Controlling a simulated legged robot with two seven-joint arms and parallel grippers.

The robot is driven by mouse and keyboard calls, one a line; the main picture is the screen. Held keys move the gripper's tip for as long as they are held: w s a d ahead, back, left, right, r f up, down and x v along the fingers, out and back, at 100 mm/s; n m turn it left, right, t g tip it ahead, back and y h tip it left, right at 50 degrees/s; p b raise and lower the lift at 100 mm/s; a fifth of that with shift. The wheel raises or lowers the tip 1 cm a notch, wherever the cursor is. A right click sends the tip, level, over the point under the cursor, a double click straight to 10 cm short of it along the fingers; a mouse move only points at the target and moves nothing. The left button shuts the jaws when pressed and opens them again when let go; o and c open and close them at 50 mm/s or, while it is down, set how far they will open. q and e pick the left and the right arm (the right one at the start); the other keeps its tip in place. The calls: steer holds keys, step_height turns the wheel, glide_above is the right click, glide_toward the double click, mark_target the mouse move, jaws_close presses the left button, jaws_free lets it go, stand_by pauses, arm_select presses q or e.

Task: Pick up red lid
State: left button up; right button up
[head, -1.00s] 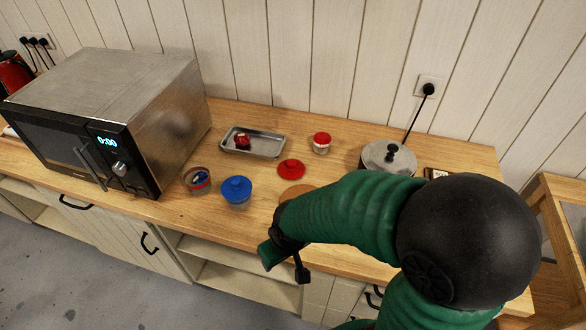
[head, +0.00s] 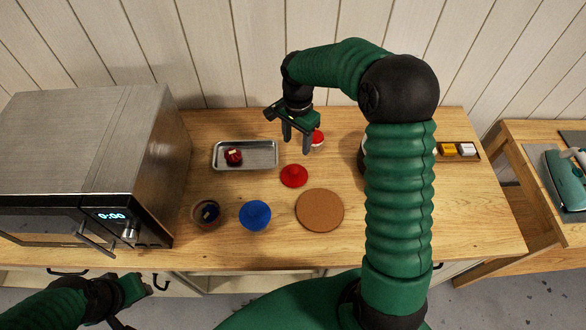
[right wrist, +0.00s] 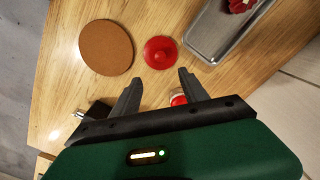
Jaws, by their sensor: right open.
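The red lid (head: 294,176) lies flat on the wooden counter between the metal tray and the round cork mat. It also shows in the right wrist view (right wrist: 160,52), beyond my fingertips, with a small knob in its middle. My right gripper (head: 296,150) is open and empty, above the counter just behind the lid, its fingers pointing down. In the right wrist view its two fingers (right wrist: 158,76) are spread apart, the lid apart from them. A red-topped jar (head: 318,138) stands beside the gripper, partly hidden by it. My left gripper (head: 128,305) is at the lower left, away from the counter items.
A metal tray (head: 222,164) with a small red item (head: 233,157) is left of the lid. A blue-lidded jar (head: 255,215), an open jar (head: 206,214) and a cork mat (head: 320,210) are in front. A microwave (head: 90,150) fills the left side.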

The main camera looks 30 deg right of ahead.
glide_above(294, 169)
steer(key=d, duration=0.1)
steer(key=f, duration=0.6)
steer(key=shift+s+d+f+p, duration=0.15)
steer(key=shift+s+f+p, duration=0.2)
steer(key=shift+f+p, duration=0.05)
steer(key=a+f, duration=0.1)
steer(key=w+f+p, duration=0.1)
steer(key=shift+a+f, duration=0.35)
steer(key=shift+f, duration=0.05)
steer(key=f, duration=0.2)
steer(key=f+p, duration=0.1)
steer(key=shift+s+f, duration=0.15)
steer(key=shift+s, duration=0.15)
steer(key=shift+d+f, duration=0.3)
steer(key=shift+d, duration=0.15)
steer(key=shift+w+d, duration=0.15)
steer(key=shift+d, duration=0.05)
steer(key=c, duration=0.4)
steer(key=shift+a, duration=0.3)
steer(key=c, duration=0.5)
steer(key=shift+a+r, duration=0.15)
steer(key=shift+c, duration=1.1)
arm_select(q)
steer(key=v, duration=0.3)
steer(key=shift+w+r, duration=0.1)
steer(key=shift+w, duration=0.15)
arm_select(e)
steer(key=shift+a, duration=0.1)
jaws_close()
